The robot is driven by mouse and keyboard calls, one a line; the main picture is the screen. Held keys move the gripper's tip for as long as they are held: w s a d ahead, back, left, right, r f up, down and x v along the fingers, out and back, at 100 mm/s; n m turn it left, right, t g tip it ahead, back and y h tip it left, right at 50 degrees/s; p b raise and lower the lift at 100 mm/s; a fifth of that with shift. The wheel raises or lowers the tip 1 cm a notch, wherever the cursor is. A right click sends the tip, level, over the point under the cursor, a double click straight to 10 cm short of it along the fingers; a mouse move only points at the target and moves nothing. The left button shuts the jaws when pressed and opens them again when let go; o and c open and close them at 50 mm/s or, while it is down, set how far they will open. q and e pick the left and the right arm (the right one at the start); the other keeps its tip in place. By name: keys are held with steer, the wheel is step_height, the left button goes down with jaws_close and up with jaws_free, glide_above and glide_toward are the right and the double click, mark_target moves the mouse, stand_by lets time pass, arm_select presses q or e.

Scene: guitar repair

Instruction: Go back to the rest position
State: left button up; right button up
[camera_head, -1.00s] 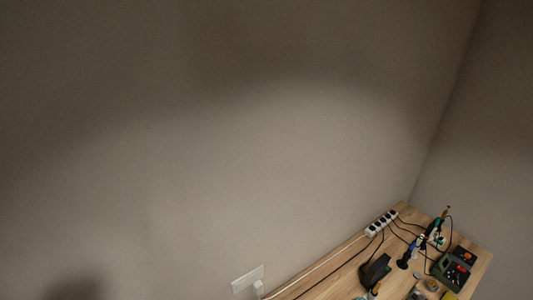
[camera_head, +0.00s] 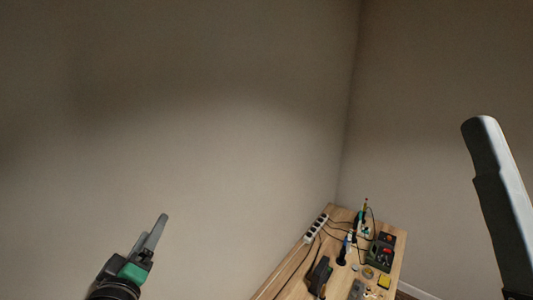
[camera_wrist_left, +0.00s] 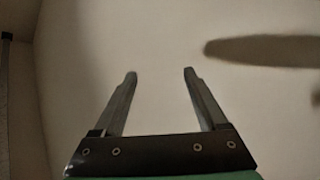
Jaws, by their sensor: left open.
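My left gripper (camera_head: 160,222) shows at the lower left of the head view, pointing up in front of the bare wall. In the left wrist view my left gripper (camera_wrist_left: 160,74) is open, with its two fingers apart and nothing between them. At the right edge of the head view a large pale grey finger of what looks like my right gripper (camera_head: 481,124) points up, close to the camera. Only one finger of it shows, so its opening cannot be told.
A wooden workbench (camera_head: 268,293) runs along the wall at the lower right. It bears a white power strip (camera_head: 316,229), a black tool (camera_head: 320,273), a green and black device (camera_head: 382,252) and a yellow item (camera_head: 384,282). The space above the bench is clear.

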arm_select(q)
steer(key=s+d+r+m+t+h, duration=0.1)
steer(key=s+d+r+m+t, duration=0.1)
steer(key=s+r, duration=0.5)
steer(key=s+d+r+m+t+h+p, duration=0.1)
steer(key=s+r+m+t, duration=0.3)
steer(key=r, duration=0.9)
steer(key=s+d+r+m+t+h+p, duration=0.1)
steer(key=s+d+r+m+t, duration=0.2)
steer(key=s+r, duration=0.7)
steer(key=shift+s+m+t, duration=0.25)
steer(key=shift+m+t, duration=0.05)
steer(key=shift+m, duration=0.5)
steer(key=shift+d+r, duration=0.1)
